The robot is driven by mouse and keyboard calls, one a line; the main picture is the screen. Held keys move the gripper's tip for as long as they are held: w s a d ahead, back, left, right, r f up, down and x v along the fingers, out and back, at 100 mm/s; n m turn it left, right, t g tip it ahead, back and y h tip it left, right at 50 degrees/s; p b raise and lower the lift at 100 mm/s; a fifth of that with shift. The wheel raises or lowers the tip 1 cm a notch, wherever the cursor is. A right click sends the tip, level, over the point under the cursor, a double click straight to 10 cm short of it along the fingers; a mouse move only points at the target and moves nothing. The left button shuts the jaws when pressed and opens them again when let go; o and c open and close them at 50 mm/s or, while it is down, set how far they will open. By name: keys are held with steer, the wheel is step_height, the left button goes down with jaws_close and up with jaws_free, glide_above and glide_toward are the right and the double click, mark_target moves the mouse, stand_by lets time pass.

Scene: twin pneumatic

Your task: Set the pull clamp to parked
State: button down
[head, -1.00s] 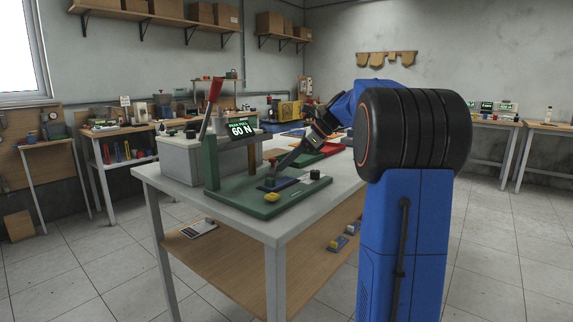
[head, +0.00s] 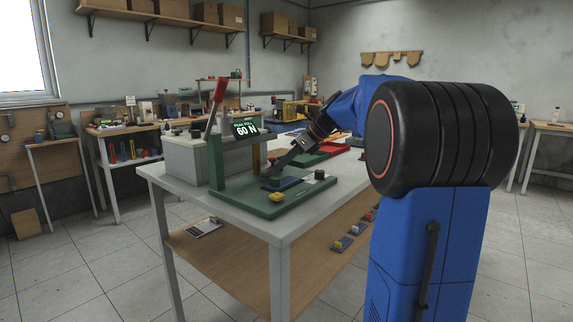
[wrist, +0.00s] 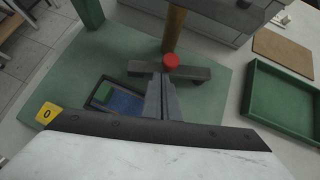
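The green fixture (head: 300,206) stands on the near end of the table. A lever with a red grip (head: 219,90) tilts up at its upright, beside a display (head: 245,129) reading 60 N. I cannot tell which part is the pull clamp. My gripper (head: 275,172) reaches low over the fixture base. In the wrist view, my gripper's fingers (wrist: 163,82) lie together, their tips at a grey crossbar (wrist: 192,73) just short of a red knob (wrist: 171,61). Contact with the crossbar is unclear, and nothing visible is held between the fingers.
A yellow tag marked 0 (wrist: 46,113) and a dark-framed blue panel (wrist: 120,101) lie left of my fingers. A wooden-coloured post (wrist: 174,30) rises beyond the knob. An empty green tray (wrist: 256,104) is at right. A grey box (head: 185,155) stands behind the fixture.

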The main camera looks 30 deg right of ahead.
steer(key=w+a+m+t+h, duration=0.1)
steer(key=a+m, duration=0.1)
steer(key=shift+w+a+m+h, duration=0.15)
steer(key=shift+w+m+h, duration=0.05)
steer(key=shift+m+h, duration=0.2)
steer(key=shift+w+a, duration=0.9)
steer(key=shift+w, duration=0.35)
